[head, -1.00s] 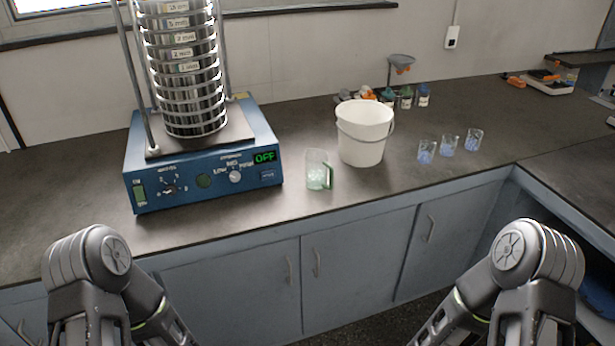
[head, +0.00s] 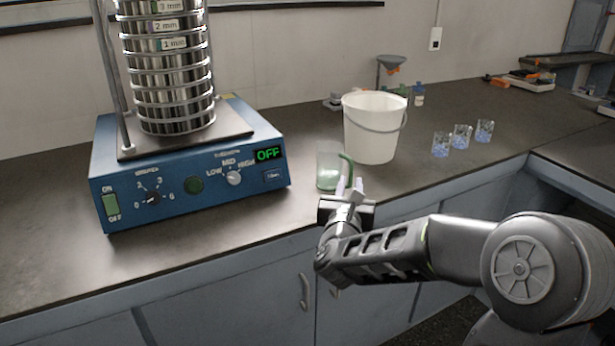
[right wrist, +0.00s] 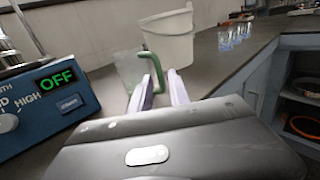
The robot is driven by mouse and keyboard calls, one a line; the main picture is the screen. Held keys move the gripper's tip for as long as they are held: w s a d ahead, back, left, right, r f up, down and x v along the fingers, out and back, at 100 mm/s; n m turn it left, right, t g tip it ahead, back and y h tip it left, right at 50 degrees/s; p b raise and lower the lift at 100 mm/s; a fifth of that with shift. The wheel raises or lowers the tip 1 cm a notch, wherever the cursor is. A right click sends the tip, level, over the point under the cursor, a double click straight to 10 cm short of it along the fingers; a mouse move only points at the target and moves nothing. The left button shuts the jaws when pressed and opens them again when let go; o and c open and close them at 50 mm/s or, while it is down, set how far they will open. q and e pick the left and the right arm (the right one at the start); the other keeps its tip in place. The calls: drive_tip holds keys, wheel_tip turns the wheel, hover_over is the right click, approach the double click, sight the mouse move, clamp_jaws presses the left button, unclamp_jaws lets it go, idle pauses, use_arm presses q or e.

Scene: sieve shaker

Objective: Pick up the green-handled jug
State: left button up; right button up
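The green-handled jug (head: 328,167) is clear and stands upright on the dark bench between the blue shaker and the white bucket. Its green handle is on its right side, facing my right gripper. My right gripper (head: 349,186) is at the handle, with its two pale fingers pointing away over the bench. In the right wrist view the jug (right wrist: 128,70) is ahead, and the fingers of the gripper (right wrist: 160,90) are apart with a gap between them. The handle's lower end lies near the fingertips; I cannot tell whether they touch it. My left gripper is out of view.
The blue sieve shaker (head: 190,185) with its stack of sieves stands left, its display reading OFF. A white bucket (head: 372,135) is close behind the jug, to the right. Several small beakers (head: 461,137) stand farther right. The bench front is clear.

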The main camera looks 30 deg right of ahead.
sight(351, 170)
drive_tip(key=shift+s+r, duration=0.1)
drive_tip(key=shift+x, duration=1.25)
drive_tip(key=p+x, duration=0.1)
drive_tip(key=x, duration=0.4)
drive_tip(key=shift+a, duration=0.1)
clamp_jaws()
